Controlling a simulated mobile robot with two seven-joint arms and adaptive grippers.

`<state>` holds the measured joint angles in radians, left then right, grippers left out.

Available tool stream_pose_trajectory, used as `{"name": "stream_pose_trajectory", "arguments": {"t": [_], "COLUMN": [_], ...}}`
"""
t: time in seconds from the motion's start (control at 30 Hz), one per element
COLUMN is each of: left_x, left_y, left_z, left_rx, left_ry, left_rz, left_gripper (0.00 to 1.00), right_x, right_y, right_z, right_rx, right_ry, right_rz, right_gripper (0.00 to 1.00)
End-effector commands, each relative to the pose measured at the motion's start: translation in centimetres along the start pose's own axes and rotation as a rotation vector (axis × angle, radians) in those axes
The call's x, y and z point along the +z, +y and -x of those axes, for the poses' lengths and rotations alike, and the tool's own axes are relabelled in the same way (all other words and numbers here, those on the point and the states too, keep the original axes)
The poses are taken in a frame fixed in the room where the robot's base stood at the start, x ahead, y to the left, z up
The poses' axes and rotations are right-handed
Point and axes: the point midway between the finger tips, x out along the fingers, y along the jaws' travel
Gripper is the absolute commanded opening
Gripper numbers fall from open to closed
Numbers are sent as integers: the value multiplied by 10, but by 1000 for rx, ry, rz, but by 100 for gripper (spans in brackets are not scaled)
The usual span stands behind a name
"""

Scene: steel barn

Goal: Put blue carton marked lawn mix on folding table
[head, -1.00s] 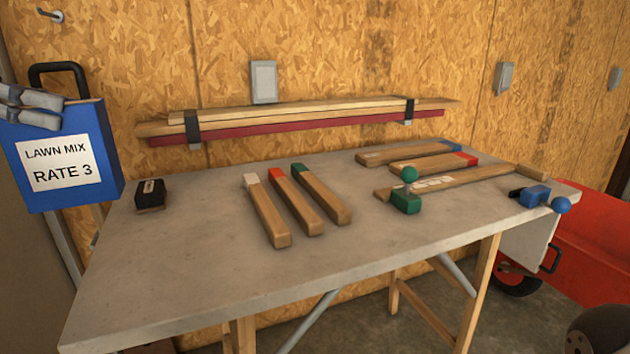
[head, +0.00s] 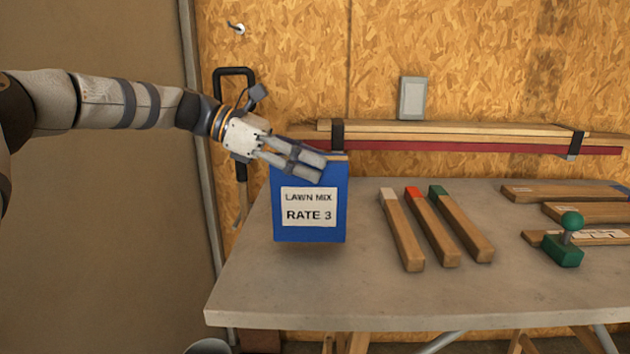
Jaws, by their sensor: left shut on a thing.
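The blue carton (head: 310,222) with a white label reading LAWN MIX RATE 3 is upright at the left part of the folding table (head: 330,300). My left gripper (head: 312,168) reaches in from the left and is shut on the carton's top edge. A soft shadow shows under the carton; I cannot tell whether its base touches the tabletop or hangs just above it. My right gripper is not in view.
Three wooden stakes with white, red and green ends (head: 435,230) lie right of the carton. A green piece with a ball knob (head: 565,248) and more stakes (head: 560,195) lie farther right. The table's front left is clear.

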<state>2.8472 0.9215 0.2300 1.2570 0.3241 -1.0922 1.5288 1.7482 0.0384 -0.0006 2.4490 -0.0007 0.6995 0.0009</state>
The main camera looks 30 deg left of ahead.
Motion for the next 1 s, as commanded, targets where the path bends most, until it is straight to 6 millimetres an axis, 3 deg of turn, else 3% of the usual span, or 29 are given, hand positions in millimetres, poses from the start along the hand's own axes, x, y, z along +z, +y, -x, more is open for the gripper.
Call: {"name": "stream_pose_trajectory", "arguments": {"t": [0.1,0.27,0.6,0.63,0.7,1.0], "left_x": [-4,-32,-33,-34,-34,-33], "left_y": [-2,-1,-2,-2,-2,-2], "left_z": [-11,-23,-23,-23,-23,-23], "left_rx": [-2,0,2,1,1,1], "left_ry": [-4,-3,-5,-2,-2,-2], "left_rz": [0,2,-3,-2,-2,-2], "left_gripper": [0,0,0,58,71,71], "right_x": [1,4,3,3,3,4], "right_y": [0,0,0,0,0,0], "right_z": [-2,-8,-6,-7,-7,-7], "right_rx": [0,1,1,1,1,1], "right_ry": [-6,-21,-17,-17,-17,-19], "right_rz": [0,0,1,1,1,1], "right_gripper": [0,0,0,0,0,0]}}
